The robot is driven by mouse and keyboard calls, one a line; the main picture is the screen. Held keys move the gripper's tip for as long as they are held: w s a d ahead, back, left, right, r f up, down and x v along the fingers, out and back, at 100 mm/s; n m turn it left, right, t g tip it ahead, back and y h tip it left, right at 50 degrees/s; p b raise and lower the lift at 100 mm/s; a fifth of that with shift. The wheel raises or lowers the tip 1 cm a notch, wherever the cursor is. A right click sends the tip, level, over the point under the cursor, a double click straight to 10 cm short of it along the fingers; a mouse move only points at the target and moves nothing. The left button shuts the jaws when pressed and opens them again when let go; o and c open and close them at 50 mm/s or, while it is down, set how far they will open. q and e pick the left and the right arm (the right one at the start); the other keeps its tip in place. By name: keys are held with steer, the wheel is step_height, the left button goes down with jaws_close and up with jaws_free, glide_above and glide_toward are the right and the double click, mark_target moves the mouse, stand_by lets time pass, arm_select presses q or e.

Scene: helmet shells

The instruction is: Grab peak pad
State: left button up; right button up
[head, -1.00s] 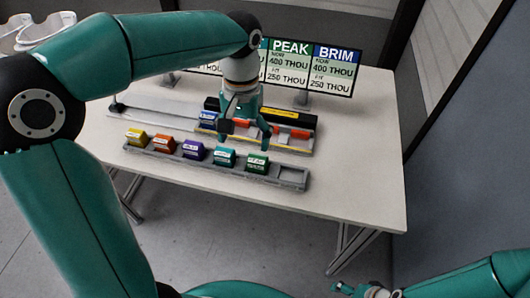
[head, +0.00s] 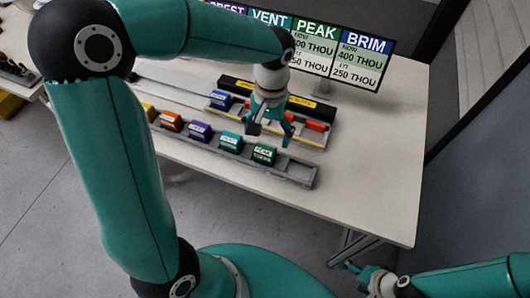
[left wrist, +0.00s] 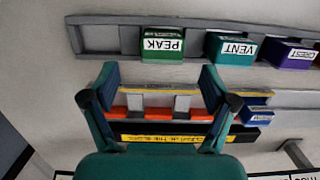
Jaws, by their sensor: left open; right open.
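The green peak pad (head: 264,154) sits in the grey rack (head: 300,171) near its right end. In the left wrist view the peak pad (left wrist: 163,45), labelled PEAK, is at the top, just beyond my fingertips. My left gripper (head: 270,130) is open and empty, above the table just behind the pad; its spread fingers (left wrist: 160,75) show in the left wrist view with nothing between them. My right gripper (head: 362,275) is open at the bottom, off the table's front edge, far from the pad.
A teal vent pad (head: 230,142), a purple pad (head: 200,132), an orange pad (head: 171,121) and a yellow pad share the rack. Behind stands a black and yellow fixture (head: 310,105) with orange blocks and a blue pad (head: 220,100). A sign board (head: 360,55) stands at the back.

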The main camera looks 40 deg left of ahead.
mark_target(265, 148)
arm_select(q)
steer(key=shift+s+f, duration=0.15)
steer(key=shift+f, duration=1)
steer(key=shift+s+f, duration=0.2)
steer(key=shift+f, duration=0.95)
steer(key=shift+s+f, duration=0.15)
steer(key=shift+f, duration=1)
steer(key=c, duration=1.2)
steer(key=shift+c, duration=0.2)
steer(key=shift+r, duration=0.2)
